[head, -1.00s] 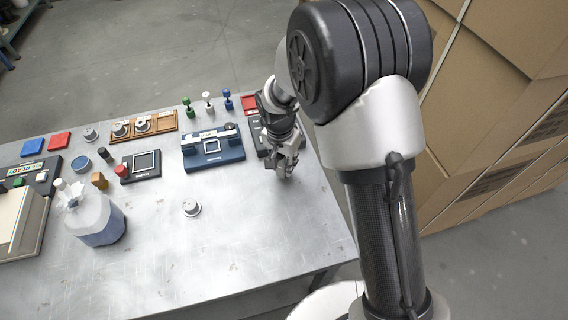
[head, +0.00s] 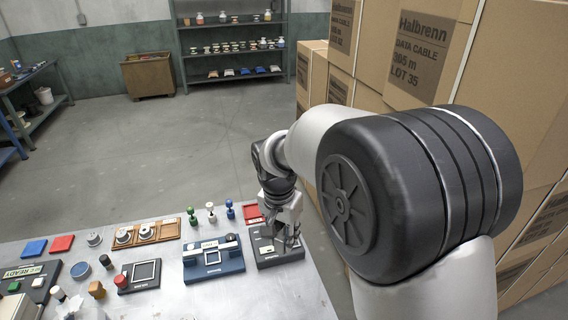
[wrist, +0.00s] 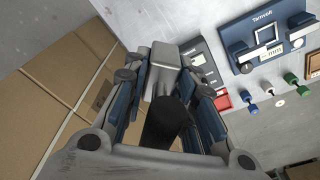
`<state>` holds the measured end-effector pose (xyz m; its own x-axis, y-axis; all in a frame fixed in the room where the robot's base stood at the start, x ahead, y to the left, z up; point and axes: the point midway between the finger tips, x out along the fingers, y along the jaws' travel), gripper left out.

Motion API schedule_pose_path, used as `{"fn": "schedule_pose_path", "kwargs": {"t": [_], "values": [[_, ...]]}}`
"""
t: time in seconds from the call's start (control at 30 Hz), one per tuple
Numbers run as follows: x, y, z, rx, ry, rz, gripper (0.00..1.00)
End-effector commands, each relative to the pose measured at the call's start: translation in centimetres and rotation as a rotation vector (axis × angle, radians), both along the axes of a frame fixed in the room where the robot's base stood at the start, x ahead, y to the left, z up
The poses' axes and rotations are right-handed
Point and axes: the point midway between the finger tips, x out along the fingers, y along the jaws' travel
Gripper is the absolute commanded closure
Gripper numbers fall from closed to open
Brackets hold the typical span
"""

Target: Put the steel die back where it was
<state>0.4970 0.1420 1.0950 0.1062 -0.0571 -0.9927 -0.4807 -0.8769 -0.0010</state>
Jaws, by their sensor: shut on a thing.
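My gripper (head: 291,238) is shut on the steel die (wrist: 163,68), a grey metal block with a dark round part (wrist: 166,120) toward the palm. The die sits between the two fingers in the wrist view. In the head view my fingers hide most of it. My gripper hangs over the right part of a dark grey device (head: 266,256) at the table's right end; this device also shows beside the die in the wrist view (wrist: 197,60). I cannot tell whether the die touches it.
The blue device (head: 213,262) stands left of the grey one. A red tray (head: 253,213) and green, white and blue handled stamps (head: 230,210) stand behind. A wooden rack (head: 146,234) is further left. Stacked cartons (head: 380,122) rise beyond the table's right edge.

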Motion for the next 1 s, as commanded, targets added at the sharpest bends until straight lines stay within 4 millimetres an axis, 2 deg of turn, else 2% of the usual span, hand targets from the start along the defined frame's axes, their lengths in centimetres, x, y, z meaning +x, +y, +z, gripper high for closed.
{"fn": "schedule_pose_path", "kwargs": {"t": [0.17,0.4,0.6,0.8,1.0], "values": [[-0.5,-2.5,-1.4,0.003,0.01,0.069,1.0],[-3.0,-9.0,-5.2,0.011,0.013,0.286,1.0],[-5.3,-12.8,-7.3,0.006,0.004,0.434,1.0],[-6.2,-14.2,-8.1,-0.001,-0.002,0.498,1.0],[-6.3,-14.2,-8.1,-0.002,-0.003,0.503,1.0]]}}
